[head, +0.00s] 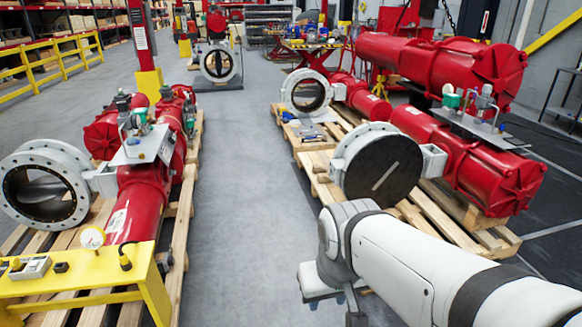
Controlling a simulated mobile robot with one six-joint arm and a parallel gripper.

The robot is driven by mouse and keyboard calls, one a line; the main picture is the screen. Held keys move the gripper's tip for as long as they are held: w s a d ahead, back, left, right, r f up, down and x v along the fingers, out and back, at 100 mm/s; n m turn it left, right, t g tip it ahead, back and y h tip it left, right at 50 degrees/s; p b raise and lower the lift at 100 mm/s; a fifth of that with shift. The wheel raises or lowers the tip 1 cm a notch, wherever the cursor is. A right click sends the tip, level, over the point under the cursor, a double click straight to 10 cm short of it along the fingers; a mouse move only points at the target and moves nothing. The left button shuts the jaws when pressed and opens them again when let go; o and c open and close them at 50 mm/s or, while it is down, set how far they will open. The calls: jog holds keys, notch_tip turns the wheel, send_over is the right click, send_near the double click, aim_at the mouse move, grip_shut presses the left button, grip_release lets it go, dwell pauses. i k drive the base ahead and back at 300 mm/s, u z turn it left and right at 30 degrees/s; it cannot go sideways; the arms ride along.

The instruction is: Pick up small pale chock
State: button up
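A small pale wooden block (322,178), which may be the chock, lies on the near left end of the right-hand pallet, by the large white-rimmed valve (378,165). It is too small for me to be sure of its shape. My white and grey arm reaches in from the lower right, and its far end bends down in front of the pallet. The wrist parts are at the lower middle, nearer to me than the block and apart from it in the picture. I cannot make out the fingertips or anything held.
Red actuators (460,165) and valves rest on wooden pallets at right. Another red actuator (140,195) with a flanged valve (75,160) is at left. A yellow bench (85,270) with a gauge stands at the near left. The grey floor aisle (240,190) between is clear.

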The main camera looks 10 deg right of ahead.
aim_at(322, 178)
jog(key=i, duration=6.6)
jog(key=z, duration=1.7)
